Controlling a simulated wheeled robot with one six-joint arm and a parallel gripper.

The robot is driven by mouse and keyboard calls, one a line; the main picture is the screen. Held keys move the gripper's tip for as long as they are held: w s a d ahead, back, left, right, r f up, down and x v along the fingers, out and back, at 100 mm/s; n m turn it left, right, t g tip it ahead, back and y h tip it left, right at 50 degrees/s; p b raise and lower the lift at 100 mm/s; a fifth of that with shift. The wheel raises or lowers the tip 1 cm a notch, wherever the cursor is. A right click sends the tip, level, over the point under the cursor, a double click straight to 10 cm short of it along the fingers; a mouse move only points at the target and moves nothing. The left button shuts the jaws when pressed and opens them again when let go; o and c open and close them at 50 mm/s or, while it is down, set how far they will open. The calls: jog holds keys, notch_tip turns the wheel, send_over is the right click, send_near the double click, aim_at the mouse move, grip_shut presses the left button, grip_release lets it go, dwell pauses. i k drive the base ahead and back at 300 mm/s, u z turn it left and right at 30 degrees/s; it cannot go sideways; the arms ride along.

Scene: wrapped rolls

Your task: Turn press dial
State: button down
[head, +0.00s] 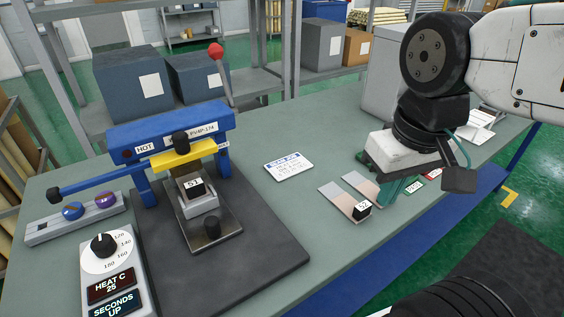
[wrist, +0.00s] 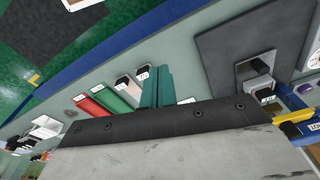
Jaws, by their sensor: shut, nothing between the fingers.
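The press dial (head: 103,245) is a black knob on a round white face with numbers, among them 120, 140, 160 and 180. It sits on a grey control box (head: 135,297) at the lower left. Dark displays below it read HEAT C 25 and SECONDS UP. The blue press (head: 170,130) stands behind and right of the box. My gripper (head: 388,200) is shut and empty, its teal fingers pointing down over the right of the bench, far from the dial. The fingers also show in the wrist view (wrist: 157,86).
A black mat (head: 270,255) lies under the press. The press's blue lever (head: 100,185) reaches left over a grey tray (head: 75,218) with blue and purple rolls. A white card (head: 289,166) and two pale plates (head: 344,203) lie between press and gripper. A red-knobbed lever (head: 216,52) rises behind.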

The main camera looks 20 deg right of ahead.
aim_at(103, 246)
jog(key=k, duration=0.45)
jog(key=u, duration=0.05)
jog(key=i, duration=0.4)
jog(key=u, duration=0.8)
